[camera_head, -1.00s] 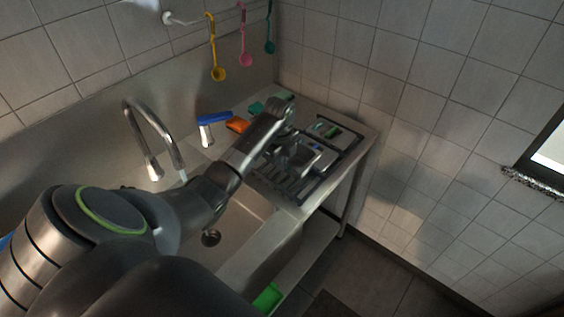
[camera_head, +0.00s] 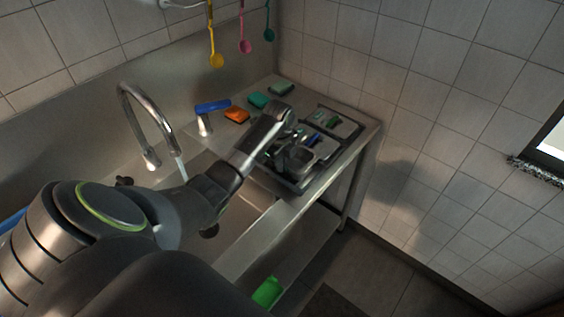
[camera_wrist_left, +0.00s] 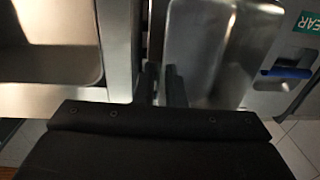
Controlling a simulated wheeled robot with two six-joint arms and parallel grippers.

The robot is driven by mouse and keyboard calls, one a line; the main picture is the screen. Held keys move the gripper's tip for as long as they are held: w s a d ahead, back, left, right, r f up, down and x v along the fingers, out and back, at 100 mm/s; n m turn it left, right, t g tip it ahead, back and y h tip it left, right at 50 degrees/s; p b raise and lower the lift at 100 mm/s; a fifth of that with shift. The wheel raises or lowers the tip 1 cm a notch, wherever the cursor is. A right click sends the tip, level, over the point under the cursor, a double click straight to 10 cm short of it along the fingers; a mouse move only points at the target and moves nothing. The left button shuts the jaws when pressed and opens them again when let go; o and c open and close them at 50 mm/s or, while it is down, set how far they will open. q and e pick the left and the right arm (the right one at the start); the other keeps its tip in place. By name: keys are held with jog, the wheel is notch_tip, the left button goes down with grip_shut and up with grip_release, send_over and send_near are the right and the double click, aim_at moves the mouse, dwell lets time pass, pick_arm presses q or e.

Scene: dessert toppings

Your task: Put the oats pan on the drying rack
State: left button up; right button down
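A small grey metal pan (camera_head: 297,160) is over the dark drying rack (camera_head: 292,184) beside the sink; I cannot tell if it touches the rack. Its contents are not clear. My left gripper (camera_head: 285,143) points down at the pan's left side, below the wrist. In the left wrist view, the two dark fingers (camera_wrist_left: 163,84) stand close together with a narrow gap, at the left edge of a shiny metal surface (camera_wrist_left: 215,45). Whether they pinch anything cannot be made out. My right gripper is not in view.
The sink with its faucet (camera_head: 150,115) lies left of the rack. An orange sponge (camera_head: 237,114), green sponges (camera_head: 258,99) and a blue-topped item (camera_head: 212,106) sit behind. A tray (camera_head: 338,124) with small coloured items is further right. A green object (camera_head: 268,292) is on the lower shelf.

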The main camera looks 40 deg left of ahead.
pick_arm(q)
jog(key=o, duration=0.3)
jog(key=shift+o, duration=0.2)
jog(key=shift+r, duration=0.3)
notch_tip(320, 180, up, 17)
jog(key=s+p, duration=0.1)
jog(key=p, duration=0.4)
jog(key=shift+s+f, duration=0.1)
jog(key=shift+f, duration=0.1)
